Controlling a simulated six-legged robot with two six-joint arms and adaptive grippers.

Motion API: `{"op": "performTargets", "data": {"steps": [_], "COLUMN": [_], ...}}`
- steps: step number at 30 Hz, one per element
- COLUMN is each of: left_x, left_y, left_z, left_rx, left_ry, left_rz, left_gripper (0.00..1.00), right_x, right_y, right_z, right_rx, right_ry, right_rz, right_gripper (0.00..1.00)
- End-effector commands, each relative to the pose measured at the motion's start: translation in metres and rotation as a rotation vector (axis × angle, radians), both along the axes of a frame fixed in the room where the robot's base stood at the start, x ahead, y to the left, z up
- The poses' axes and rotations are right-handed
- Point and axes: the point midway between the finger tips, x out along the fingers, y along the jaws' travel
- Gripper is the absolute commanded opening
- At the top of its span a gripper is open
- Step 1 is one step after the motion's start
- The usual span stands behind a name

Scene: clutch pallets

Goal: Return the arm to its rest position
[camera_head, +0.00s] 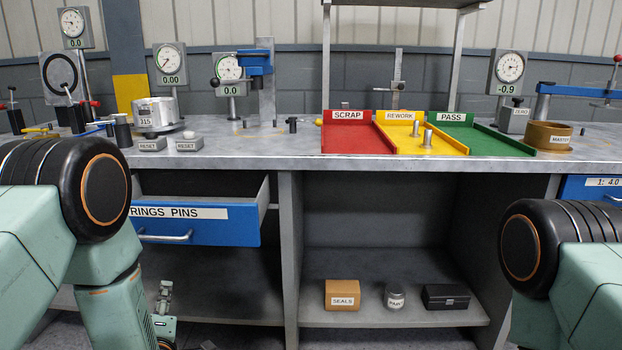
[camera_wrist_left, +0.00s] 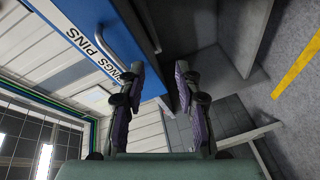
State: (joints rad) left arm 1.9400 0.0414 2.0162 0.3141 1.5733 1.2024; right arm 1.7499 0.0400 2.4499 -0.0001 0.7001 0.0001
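My left arm (camera_head: 95,200) comes in from the left with its forearm hanging down in front of the bench. My left gripper (camera_head: 165,312) is low at the bottom left, below the open blue drawer marked RINGS PINS (camera_head: 190,224), and is partly cut off by the frame. In the left wrist view the gripper's fingers (camera_wrist_left: 158,78) stand wide apart with nothing between them; the drawer front (camera_wrist_left: 82,42) and its handle lie beyond them. My right arm (camera_head: 560,250) shows at the right edge; its gripper is out of view.
The bench top (camera_head: 260,148) holds dial gauges and the red SCRAP (camera_head: 349,138), yellow REWORK (camera_head: 440,148) and green PASS (camera_head: 490,140) trays. The blue drawer juts out above the left gripper. The lower shelf (camera_head: 390,315) holds a SEALS box (camera_head: 342,293), a jar and a black case.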

Motion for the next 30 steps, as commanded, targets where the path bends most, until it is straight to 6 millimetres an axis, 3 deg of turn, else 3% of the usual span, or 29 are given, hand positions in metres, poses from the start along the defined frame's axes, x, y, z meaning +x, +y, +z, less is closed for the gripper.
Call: {"op": "performTargets", "data": {"steps": [5,8,13,17,21,24,30], "left_x": [-0.043,-0.085,-0.185,-0.267,-0.340,-0.372,-0.379], "left_y": [-0.019,-0.033,-0.056,-0.070,-0.079,-0.082,-0.081], "left_z": [-0.068,-0.104,-0.148,-0.158,-0.150,-0.139,-0.139], "left_rx": [0.262,0.407,0.607,0.683,0.672,0.637,0.626], "left_ry": [0.436,0.686,1.068,1.279,1.422,1.475,1.489], "left_rz": [-0.158,-0.310,-0.661,-0.942,-1.150,-1.201,-1.204], "left_gripper": [0.34,0.34,0.34,0.34,0.34,0.34,0.34], "right_x": [0.000,0.000,0.000,0.000,0.000,0.000,0.000], "right_y": [0.000,0.000,0.000,0.000,0.000,0.000,0.000], "right_z": [0.006,0.012,0.027,0.039,0.053,0.063,0.067], "right_rx": [0.000,0.000,0.000,0.000,0.000,0.000,0.000], "right_ry": [0.000,0.000,0.000,0.000,0.000,0.000,0.000], "right_rz": [0.000,0.000,0.000,0.000,0.000,0.000,0.000], "right_gripper": [0.40,0.40,0.40,0.40,0.40,0.40,0.40]}}
